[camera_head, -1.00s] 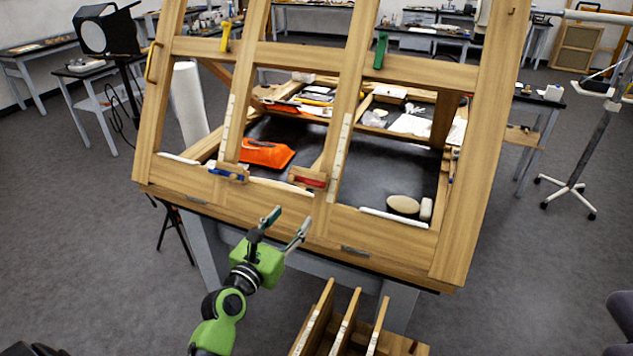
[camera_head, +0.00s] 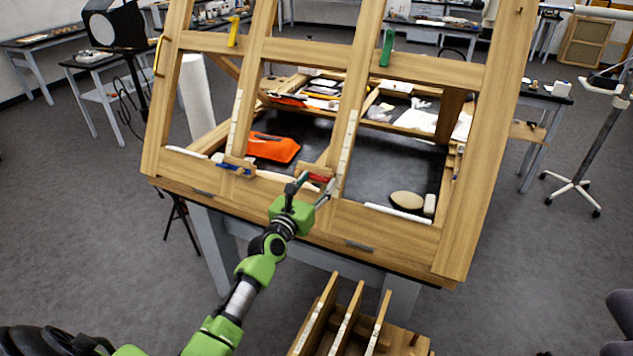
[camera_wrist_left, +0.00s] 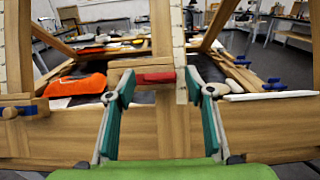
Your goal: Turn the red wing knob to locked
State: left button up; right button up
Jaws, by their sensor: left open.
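The red wing knob (camera_head: 318,178) sits on a small wooden block on the lower rail of the wooden frame (camera_head: 400,246), at the foot of the middle upright. In the left wrist view the red knob (camera_wrist_left: 156,77) lies level, between and beyond the fingertips. My left gripper (camera_head: 315,184) is open in front of it, its green-tipped fingers spread to either side; in the left wrist view the gripper (camera_wrist_left: 160,85) holds nothing. I cannot tell whether a finger touches the knob. Part of the knob is hidden by the fingers in the head view. My right gripper is not in view.
A blue knob (camera_head: 234,168) sits on the same rail to the left. Green (camera_head: 386,48) and yellow (camera_head: 233,31) knobs are on the upper rail. An orange pouch (camera_head: 273,147) lies behind the frame. A slotted wooden rack (camera_head: 345,325) stands in front, below.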

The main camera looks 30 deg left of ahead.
pick_arm(q)
jog(key=shift+w, duration=0.35)
